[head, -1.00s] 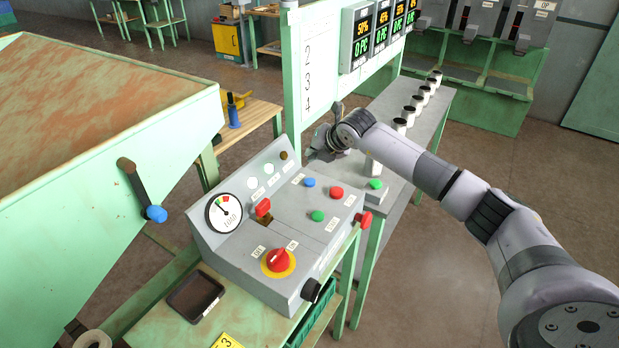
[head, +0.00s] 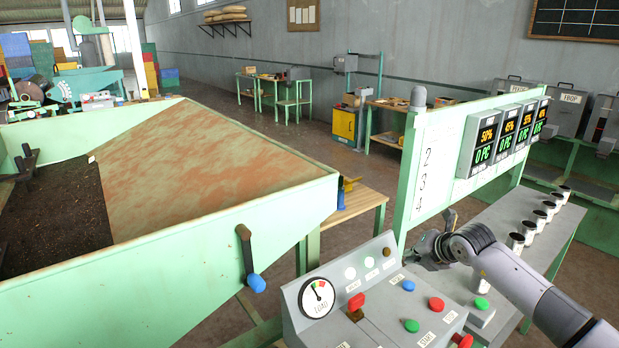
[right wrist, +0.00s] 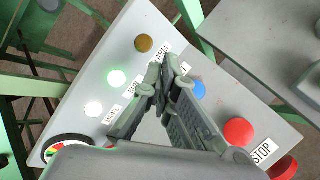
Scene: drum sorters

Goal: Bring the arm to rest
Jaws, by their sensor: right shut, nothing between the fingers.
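My right gripper (head: 428,246) is above the back right of the grey control panel (head: 338,327) in the head view. In the right wrist view its fingers (right wrist: 161,78) are together and empty over the panel, between the round lamps and a blue button (right wrist: 198,90). I cannot tell how high it is above the panel. My right arm (head: 520,284) comes in from the lower right. My left gripper is not in view.
A green hopper (head: 200,235) with a blue-knobbed lever (head: 256,283) stands at left. A display board (head: 435,150) rises just behind the gripper. A grey table (head: 556,236) with several white cups is at right.

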